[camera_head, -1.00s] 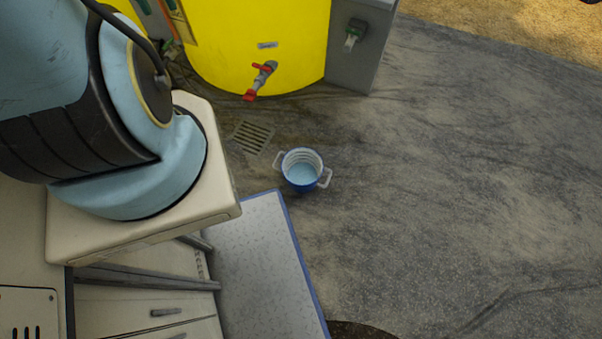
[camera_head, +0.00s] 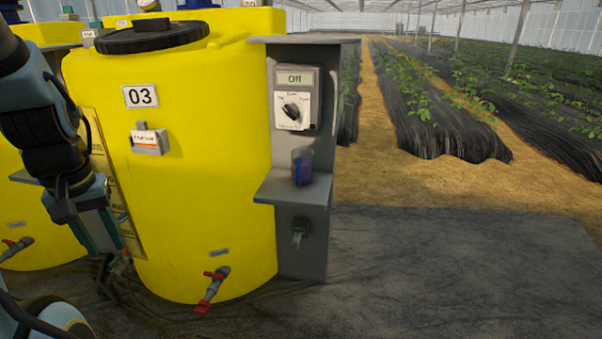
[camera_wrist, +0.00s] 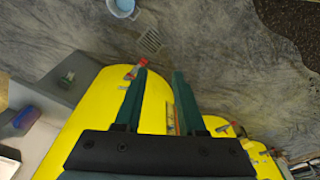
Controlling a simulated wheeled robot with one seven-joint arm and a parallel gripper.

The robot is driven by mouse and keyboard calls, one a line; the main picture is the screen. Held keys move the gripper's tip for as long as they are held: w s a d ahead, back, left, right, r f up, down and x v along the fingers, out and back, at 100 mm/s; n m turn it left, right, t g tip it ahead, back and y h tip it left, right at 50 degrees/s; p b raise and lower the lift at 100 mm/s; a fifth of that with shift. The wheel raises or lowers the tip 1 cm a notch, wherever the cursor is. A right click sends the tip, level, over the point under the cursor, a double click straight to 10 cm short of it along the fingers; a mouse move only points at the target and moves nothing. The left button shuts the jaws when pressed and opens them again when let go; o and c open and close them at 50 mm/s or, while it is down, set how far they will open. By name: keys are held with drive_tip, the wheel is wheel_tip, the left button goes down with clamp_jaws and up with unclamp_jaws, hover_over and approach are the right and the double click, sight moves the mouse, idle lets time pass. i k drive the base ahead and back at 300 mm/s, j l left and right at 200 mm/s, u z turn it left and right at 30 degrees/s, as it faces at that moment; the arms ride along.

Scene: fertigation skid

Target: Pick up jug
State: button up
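A see-through jug-like vessel (camera_head: 302,167) with blue-purple in it stands upright on the small grey shelf of the control post. In the wrist view a bluish thing on the grey shelf at the left edge (camera_wrist: 26,117) looks like the same vessel. My gripper (camera_wrist: 160,74) is open and empty, its two dark green fingers apart in front of the yellow tank. The gripper is well apart from the vessel.
Yellow tank 03 (camera_head: 180,190) stands beside the grey control post (camera_head: 305,240), with a red-handled tap (camera_head: 214,284) low down. Grey floor at right is clear.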

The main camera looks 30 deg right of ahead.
sight(301, 169)
drive_tip(key=k+l+u, duration=0.1)
drive_tip(key=k+l, duration=0.15)
drive_tip(key=l, duration=0.2)
drive_tip(key=k+l+u, duration=0.2)
drive_tip(key=l, duration=0.25)
drive_tip(key=k+l+u, duration=0.2)
drive_tip(key=l, duration=0.3)
drive_tip(key=k+l+u, duration=0.2)
drive_tip(key=l, duration=0.2)
drive_tip(key=k+l+u, duration=0.2)
drive_tip(key=l, duration=0.2)
drive_tip(key=l+u, duration=0.25)
drive_tip(key=l, duration=0.5)
drive_tip(key=k+l+u, duration=0.25)
drive_tip(key=l, duration=0.45)
drive_tip(key=i+l, duration=0.05)
drive_tip(key=i, duration=0.05)
